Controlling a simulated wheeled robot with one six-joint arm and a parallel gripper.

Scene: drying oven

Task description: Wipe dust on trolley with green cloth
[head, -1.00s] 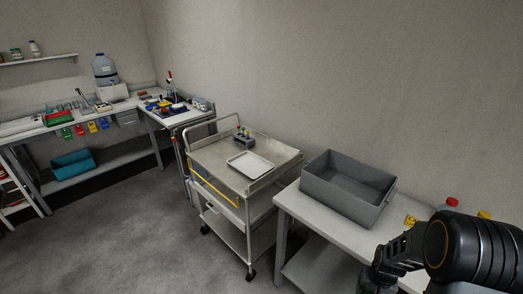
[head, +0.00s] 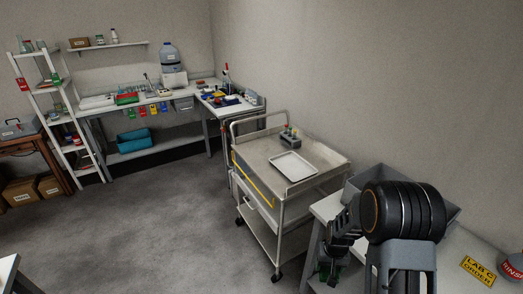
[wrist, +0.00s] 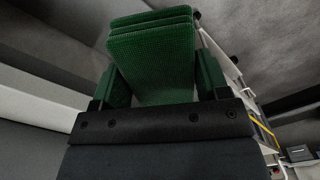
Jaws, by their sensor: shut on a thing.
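The trolley (head: 262,160) stands against the wall at the middle of the head view, with a beige top, a push handle, a yellow strip and a lower shelf. No dust can be made out on its top at this size. The folded green cloth (wrist: 155,60) is held between the fingers of my gripper (wrist: 160,85) in the wrist view. In the head view my gripper (head: 328,272) hangs low right of the trolley, apart from it, with a little green showing and the rest mostly hidden by my arm.
A white tray (head: 294,165) and a small grey rack (head: 290,138) stand on the trolley's top. A grey bin (head: 365,178) sits on the bench (head: 325,207) to the right, partly behind my arm. A cluttered workbench (head: 155,99) lines the back. The floor (head: 170,215) left of the trolley is clear.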

